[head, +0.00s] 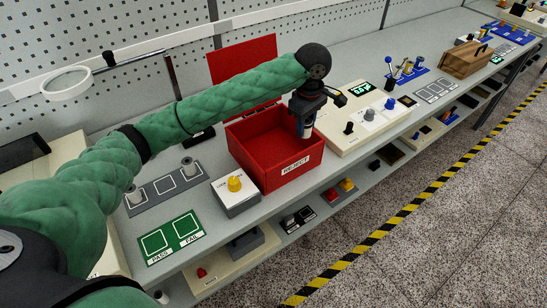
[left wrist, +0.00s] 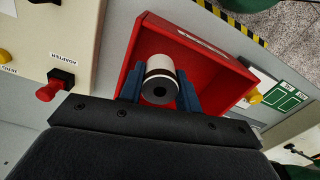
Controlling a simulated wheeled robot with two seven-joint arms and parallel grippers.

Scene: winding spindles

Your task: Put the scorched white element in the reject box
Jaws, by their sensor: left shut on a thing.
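The red reject box (head: 280,178) stands on the bench with its lid (head: 245,60) raised behind it; it also shows in the left wrist view (left wrist: 218,66). My left gripper (head: 305,126) is at the box's right side, over its opening. In the left wrist view its blue fingers (left wrist: 160,92) are shut on a white cylindrical element (left wrist: 163,68) with a dark end facing the camera. The box interior shows beyond the element. How far the element reaches below the rim is hard to tell, and I cannot make out a scorch mark. My right gripper is not in view.
A cream console (head: 360,120) with knobs stands right of the box. A grey box with a yellow knob (head: 235,184) stands left of it. Farther left are a grey tray with grey elements (head: 188,166) and a green PASS/FAIL mat (head: 172,236). A magnifier (head: 67,84) hangs at the upper left.

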